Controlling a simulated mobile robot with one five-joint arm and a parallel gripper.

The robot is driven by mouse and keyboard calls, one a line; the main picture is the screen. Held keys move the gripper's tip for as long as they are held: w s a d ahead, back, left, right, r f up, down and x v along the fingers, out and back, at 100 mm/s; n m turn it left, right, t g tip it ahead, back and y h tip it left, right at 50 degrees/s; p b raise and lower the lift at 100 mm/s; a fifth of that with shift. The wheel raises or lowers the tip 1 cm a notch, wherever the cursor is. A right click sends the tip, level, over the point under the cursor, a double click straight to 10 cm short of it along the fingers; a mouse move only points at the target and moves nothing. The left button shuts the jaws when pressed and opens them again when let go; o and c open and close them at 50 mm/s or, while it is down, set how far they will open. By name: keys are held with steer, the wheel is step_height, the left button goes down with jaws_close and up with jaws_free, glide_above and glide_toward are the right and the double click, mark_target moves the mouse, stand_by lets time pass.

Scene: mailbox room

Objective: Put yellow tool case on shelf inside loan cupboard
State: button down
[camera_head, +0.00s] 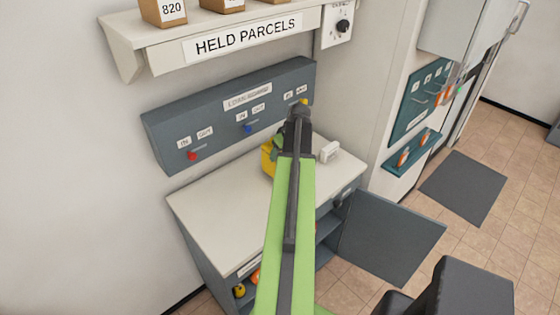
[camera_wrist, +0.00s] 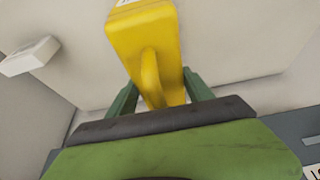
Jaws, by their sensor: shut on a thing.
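The yellow tool case (camera_wrist: 142,32) is between the green fingers of my gripper (camera_wrist: 158,98) in the wrist view, which are shut on its handle. In the head view the case (camera_head: 267,158) is mostly hidden behind my arm, at the back of the cupboard's white top. I cannot tell whether it touches the top. My gripper (camera_head: 279,146) is partly hidden there too. The grey loan cupboard (camera_head: 205,248) stands below, with its door (camera_head: 392,236) swung open to the right. Part of an inner shelf (camera_head: 328,226) shows beside my arm.
A small white box (camera_head: 330,152) sits on the cupboard top, right of the case. A grey panel with coloured levers (camera_head: 230,115) and the held parcels shelf (camera_head: 215,38) are on the wall. A yellow round thing (camera_head: 239,291) lies low inside the cupboard. The left top is clear.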

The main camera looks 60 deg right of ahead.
steer(key=shift+f, duration=0.85)
steer(key=shift+c, duration=2)
jaws_free()
steer(key=p+v, duration=1.1)
steer(key=v, duration=0.1)
steer(key=shift+a+r, duration=0.1)
steer(key=shift+r, duration=0.2)
steer(key=shift+f, duration=0.15)
steer(key=shift+w, duration=0.1)
